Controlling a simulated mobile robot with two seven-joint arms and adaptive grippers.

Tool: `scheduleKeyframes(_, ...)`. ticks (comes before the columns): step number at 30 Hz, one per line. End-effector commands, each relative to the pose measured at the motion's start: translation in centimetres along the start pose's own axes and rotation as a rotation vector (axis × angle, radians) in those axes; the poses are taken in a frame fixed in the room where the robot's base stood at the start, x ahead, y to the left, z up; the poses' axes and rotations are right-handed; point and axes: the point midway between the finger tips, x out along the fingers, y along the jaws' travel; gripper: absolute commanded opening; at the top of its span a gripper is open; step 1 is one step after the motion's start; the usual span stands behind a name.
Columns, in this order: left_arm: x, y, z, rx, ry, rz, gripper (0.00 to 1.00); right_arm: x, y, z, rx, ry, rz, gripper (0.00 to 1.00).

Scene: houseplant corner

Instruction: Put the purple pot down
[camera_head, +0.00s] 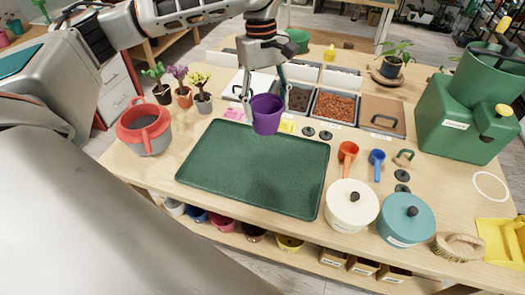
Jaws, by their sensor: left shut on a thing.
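The purple pot (266,115) is held upright in my left gripper (264,93), whose fingers are shut on it. It shows in front of the soil bins, over the back edge of the green tray (245,180). The bottom of the pot looks a little above the surface, but I cannot tell the exact gap. The tray is bare. My right gripper is not in view.
A red and grey watering can (144,128) and small potted plants stand to the left. A white lidded pot (351,206) and a teal lidded pot (405,219) stand right of the tray. Orange (347,151) and blue (377,163) scoops lie behind them.

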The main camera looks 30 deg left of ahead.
Motion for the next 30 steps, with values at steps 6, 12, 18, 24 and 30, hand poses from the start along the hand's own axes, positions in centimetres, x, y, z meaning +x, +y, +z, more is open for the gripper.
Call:
scheduleKeyframes(6, 5.3, -0.1, -0.7, -0.002, -0.005, -0.004, 0.30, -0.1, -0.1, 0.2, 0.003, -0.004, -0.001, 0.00)
scheduleKeyframes(12, 9.9, -0.1, -1.4, -0.001, -0.004, -0.004, 0.30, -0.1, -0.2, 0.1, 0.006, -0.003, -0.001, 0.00)
scheduleKeyframes(18, 12.3, -0.1, -1.9, -0.001, -0.002, 0.000, 0.30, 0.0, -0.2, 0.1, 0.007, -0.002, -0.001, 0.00)
scheduleKeyframes(24, 13.6, -0.1, -2.0, -0.002, -0.002, 0.000, 0.30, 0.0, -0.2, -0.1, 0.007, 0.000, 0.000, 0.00)
scheduleKeyframes(30, 16.2, -0.1, -2.4, -0.002, -0.003, -0.001, 0.30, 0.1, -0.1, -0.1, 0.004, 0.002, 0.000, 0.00)
